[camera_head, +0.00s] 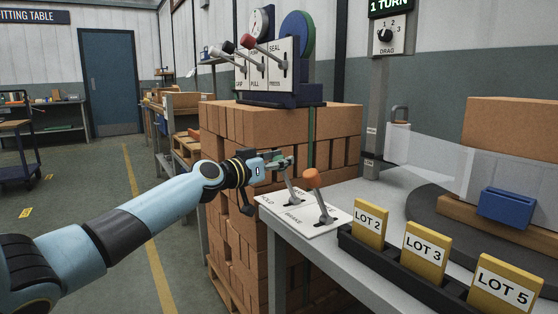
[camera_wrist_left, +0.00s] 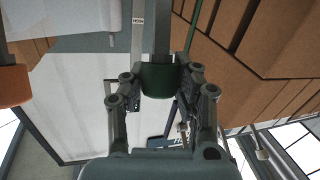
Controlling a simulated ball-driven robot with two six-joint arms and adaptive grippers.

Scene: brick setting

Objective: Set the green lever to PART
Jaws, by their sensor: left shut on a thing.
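My left gripper (camera_head: 281,161) is shut on the knob of the green lever, whose grey stem (camera_head: 292,190) shows below the fingers in the head view. In the left wrist view the green knob (camera_wrist_left: 157,80) sits between both fingers. The lever rises from a white plate (camera_head: 285,215) at the table's near left corner, leaning up and left. The plate reads HOLD at its left; another label behind the stem is partly hidden, so I cannot confirm PART or which mark the lever is at. My right gripper is out of view.
An orange-knobbed lever (camera_head: 312,179) stands close to the right on the same plate, by the word BRAKE. A black rack with yellow lot cards (camera_head: 427,254) lies to the right. A brick stack (camera_head: 334,132) with a lever panel (camera_head: 268,68) stands behind.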

